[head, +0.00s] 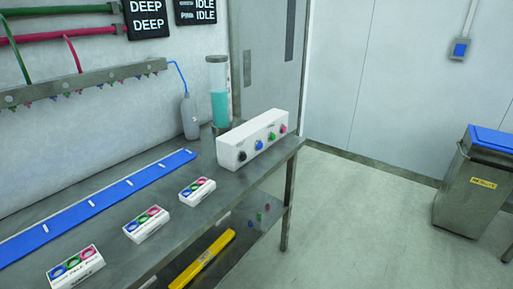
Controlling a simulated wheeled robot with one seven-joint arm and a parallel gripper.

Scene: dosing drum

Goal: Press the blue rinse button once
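A white control box (240,153) stands at the right end of the grey table in the head view. Its front carries a row: a black knob (241,156), a blue button (258,145), a green button (271,136) and a pink button (283,129). The lettering by them is too small to read, so I cannot tell from a label which button is rinse. The small white boxes on the table also have blue round parts. My gripper is not in view.
Three small white boxes (145,233) with coloured rings lie along the table (180,228) front. A clear cylinder with teal liquid (219,105) and a grey bottle (189,117) stand behind. A yellow bar (203,260) lies on the lower shelf. Floor (365,225) right of the table is clear.

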